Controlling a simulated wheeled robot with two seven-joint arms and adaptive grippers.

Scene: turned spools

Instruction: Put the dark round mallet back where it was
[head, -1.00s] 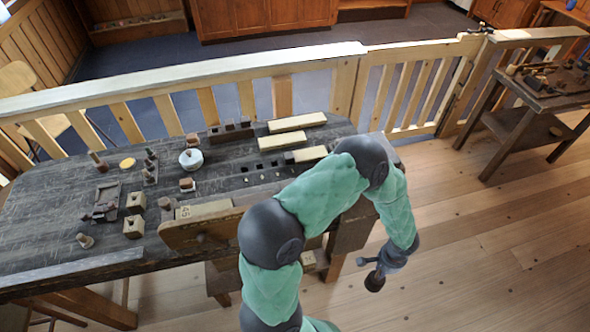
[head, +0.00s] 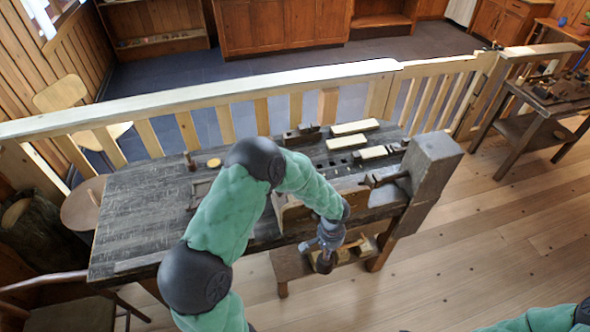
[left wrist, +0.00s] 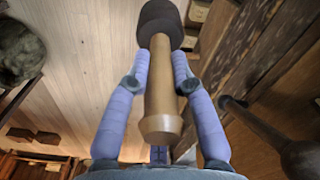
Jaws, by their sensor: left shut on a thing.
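The mallet has a dark round head (left wrist: 160,22) and a pale wooden handle (left wrist: 160,95). My left gripper (left wrist: 161,84) is shut on the handle, its two fingers on either side, with the head beyond the fingertips in the left wrist view. In the head view my left gripper (head: 331,238) hangs low at the front side of the workbench (head: 140,215), below its top. The dark mallet head (head: 325,263) shows under the gripper, in front of the lower shelf. Whether it touches anything there I cannot tell. My right gripper is out of view.
A large wooden vise block (head: 435,160) stands at the bench's right end. Wooden pieces lie on the lower shelf (head: 290,268). Pale blocks (head: 355,127) stand at the back of the bench top. A pale railing (head: 200,100) runs behind.

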